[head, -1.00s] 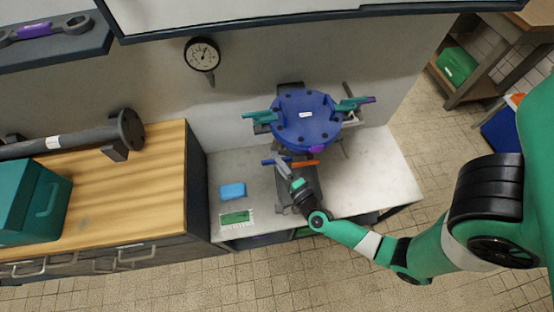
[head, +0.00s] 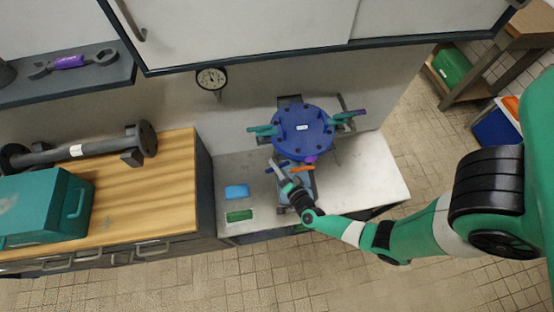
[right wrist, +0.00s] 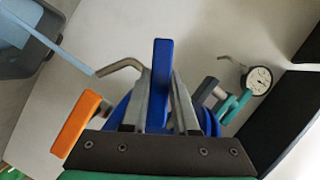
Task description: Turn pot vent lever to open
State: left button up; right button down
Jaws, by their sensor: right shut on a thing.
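The blue round pot (head: 301,142) with its bolted lid stands on the pale bench. At its front are a blue lever (head: 268,171) and an orange lever (head: 303,168). My right gripper (head: 273,164) is at the pot's front left and is shut on the blue lever. In the right wrist view the blue lever (right wrist: 162,80) stands upright between the two grey fingers (right wrist: 170,108). The orange lever (right wrist: 80,125) is left of the fingers there, apart from them. The pot is mostly hidden behind the gripper in that view. My left gripper is not in view.
Teal handles (head: 262,130) stick out at the pot's sides. A pressure gauge (head: 211,79) hangs on the wall behind. A light blue block (head: 237,191) and a green pad (head: 239,215) lie on the bench at left. A cabinet (head: 330,35) overhangs the back.

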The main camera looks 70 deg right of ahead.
jog(key=n+g+p, duration=0.1)
jog(key=p, duration=0.1)
jog(key=n+p, duration=0.1)
jog(key=p, duration=0.1)
jog(key=shift+r+n+g, duration=0.35)
jog(key=shift+n+g, duration=0.05)
jog(key=shift+n+g+p, duration=0.4)
jog(key=shift+n+p, duration=0.2)
jog(key=shift+p, duration=0.05)
jog(key=shift+f+n+g+h+p, duration=0.15)
jog(key=shift+n+g+h+p, duration=0.2)
jog(key=shift+n+g, duration=0.2)
jog(key=shift+f+n+g, duration=0.1)
jog(key=shift+n+g, duration=0.15)
jog(key=shift+n, duration=0.4)
jog(key=shift+f+n+g+h, duration=0.1)
jog(key=shift+n+g+h, duration=0.45)
jog(key=shift+n, duration=0.35)
jog(key=c, duration=0.7)
grip_release()
